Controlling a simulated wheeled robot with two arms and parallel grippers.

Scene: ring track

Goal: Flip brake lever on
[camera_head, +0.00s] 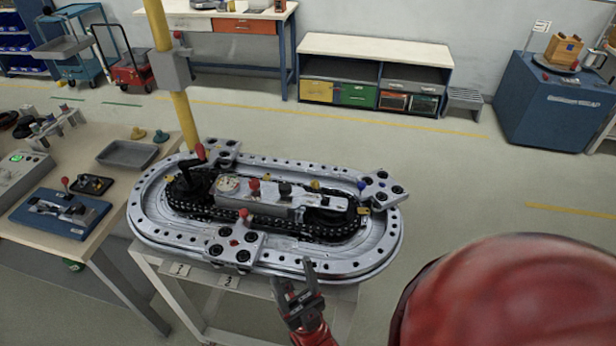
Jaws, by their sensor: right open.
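An oval metal ring track (150,225) with a dark chain loop stands on a light stand. At its left end a black lever with a red knob (200,150) stands up, tilted. Another red knob (254,184) sits on the central housing, and one more red knob (244,213) is at the near side. I cannot tell which of these is the brake lever, as no label is readable. My right gripper (295,273) is open and empty at the near edge of the track, right of the near plate and apart from the knobs. My left gripper is not in view.
A wooden bench (105,195) with a grey tray (127,153) and a blue fixture (62,212) stands close on the left. A yellow post (182,105) rises behind the track. A low cabinet (375,70) and a blue cabinet (550,105) stand farther back. Floor right of the track is clear.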

